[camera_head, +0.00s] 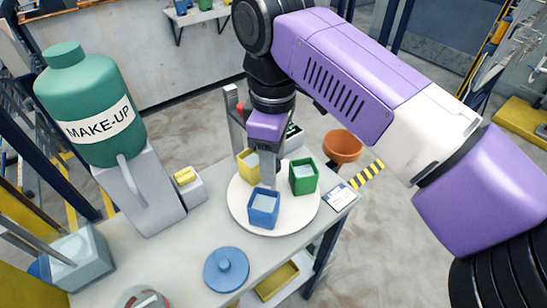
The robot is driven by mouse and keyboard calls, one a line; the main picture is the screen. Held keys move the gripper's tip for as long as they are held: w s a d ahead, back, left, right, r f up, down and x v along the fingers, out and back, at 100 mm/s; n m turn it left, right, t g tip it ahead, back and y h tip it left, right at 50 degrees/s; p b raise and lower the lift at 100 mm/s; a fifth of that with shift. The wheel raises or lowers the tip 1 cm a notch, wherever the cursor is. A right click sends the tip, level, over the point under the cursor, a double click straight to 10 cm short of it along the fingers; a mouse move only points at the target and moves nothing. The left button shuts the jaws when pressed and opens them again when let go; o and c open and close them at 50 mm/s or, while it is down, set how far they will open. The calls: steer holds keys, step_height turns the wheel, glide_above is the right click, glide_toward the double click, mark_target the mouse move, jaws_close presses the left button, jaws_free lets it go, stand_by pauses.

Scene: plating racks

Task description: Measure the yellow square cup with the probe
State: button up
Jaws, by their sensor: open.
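The yellow square cup (247,170) stands on a round white plate (241,211), at its back left, partly hidden by my gripper. A blue square cup (264,208) stands at the front of the plate and a green one (304,179) at the right. All seem to hold something pale. My gripper (257,167) is open and points down over the plate, close to the yellow cup; I cannot tell whether it touches it. I see nothing held in it. I cannot clearly identify the probe; a grey rod (62,255) leans in a pale block (82,262) at the lower left.
A green MAKE-UP tank (90,105) on a grey stand (140,195) and a small box with a yellow top (187,181) stand left of the plate. A blue round lid (226,270) lies in front. An orange pot (343,146) is beyond the bench's right edge.

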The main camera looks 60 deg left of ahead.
jaws_close()
stand_by(1.4)
